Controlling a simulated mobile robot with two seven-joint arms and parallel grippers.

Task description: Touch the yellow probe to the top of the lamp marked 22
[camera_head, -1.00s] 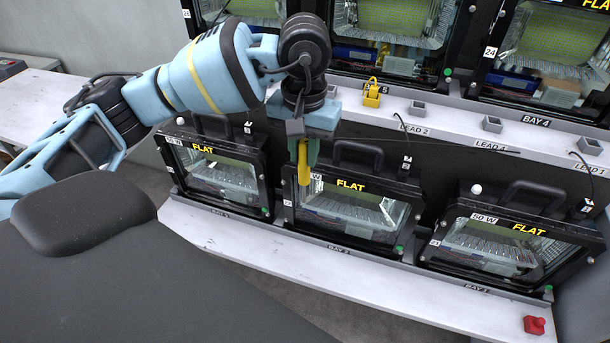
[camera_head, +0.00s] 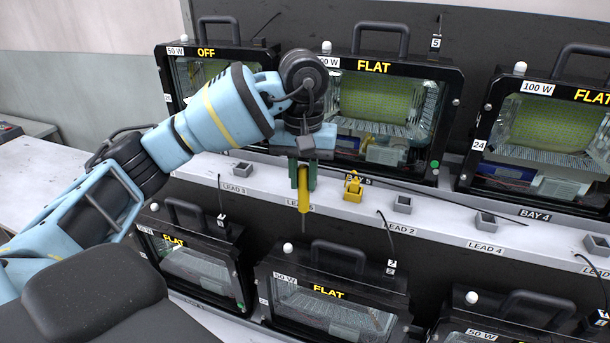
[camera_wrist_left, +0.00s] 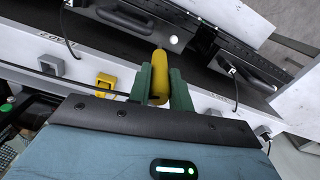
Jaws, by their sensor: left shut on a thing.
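My left gripper (camera_head: 303,175) has green fingers shut on the yellow probe (camera_head: 304,200), which points down with a thin dark tip. In the head view the tip shows in front of the shelf face, above the lower middle lamp (camera_head: 335,305), apart from it in the picture. That lamp reads FLAT and 50 W, with a white knob and a black handle on top. Its small number tag is too small to read, so I cannot confirm which lamp is 22. The left wrist view shows the probe (camera_wrist_left: 158,78) between the fingers. My right gripper is out of view.
The upper shelf (camera_head: 440,222) carries grey sockets and a yellow plug (camera_head: 353,187). Upper lamps stand behind it, one (camera_head: 545,140) tagged 24. Other lower lamps stand left (camera_head: 195,265) and right (camera_head: 510,325). Thin black leads hang nearby.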

